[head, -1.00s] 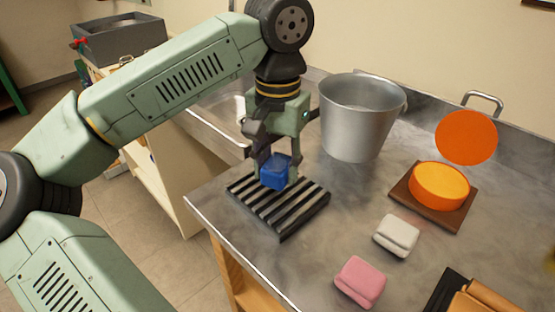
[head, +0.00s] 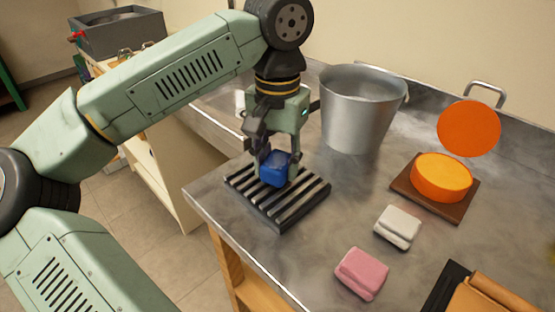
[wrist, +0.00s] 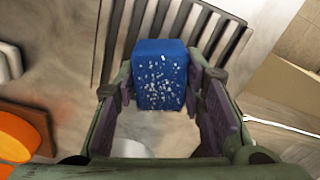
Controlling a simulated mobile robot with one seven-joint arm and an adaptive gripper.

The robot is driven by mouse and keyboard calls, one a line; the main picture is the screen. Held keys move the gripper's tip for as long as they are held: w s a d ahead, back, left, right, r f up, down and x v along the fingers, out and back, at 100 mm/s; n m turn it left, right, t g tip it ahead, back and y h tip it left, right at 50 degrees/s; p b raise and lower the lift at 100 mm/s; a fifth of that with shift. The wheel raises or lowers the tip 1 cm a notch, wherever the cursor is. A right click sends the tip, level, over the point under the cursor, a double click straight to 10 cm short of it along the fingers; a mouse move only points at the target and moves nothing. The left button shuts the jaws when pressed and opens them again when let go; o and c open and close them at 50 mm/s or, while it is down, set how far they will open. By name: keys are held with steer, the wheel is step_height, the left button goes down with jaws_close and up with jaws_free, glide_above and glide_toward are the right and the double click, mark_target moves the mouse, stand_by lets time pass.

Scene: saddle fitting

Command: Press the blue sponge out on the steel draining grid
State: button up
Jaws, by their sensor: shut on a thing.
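The blue sponge (head: 275,169) is between the fingers of my gripper (head: 276,174), which is shut on it. In the wrist view the sponge (wrist: 160,75) is a blue block with pale specks between the two fingers (wrist: 160,92). The steel draining grid (head: 303,203), with dark gaps between its bars, lies on the bench directly below the sponge. Its bars also show behind the sponge in the wrist view (wrist: 115,42). I cannot tell whether the sponge's underside touches the bars.
A metal bucket (head: 358,115) stands behind the grid. The steel bench front (head: 245,238) is clear.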

steer(key=shift+f+b, duration=0.4)
steer(key=shift+f, duration=0.25)
stand_by(1.1)
steer(key=shift+s+r, duration=0.1)
steer(key=shift+r+p, duration=2.7)
steer(key=shift+r, duration=0.85)
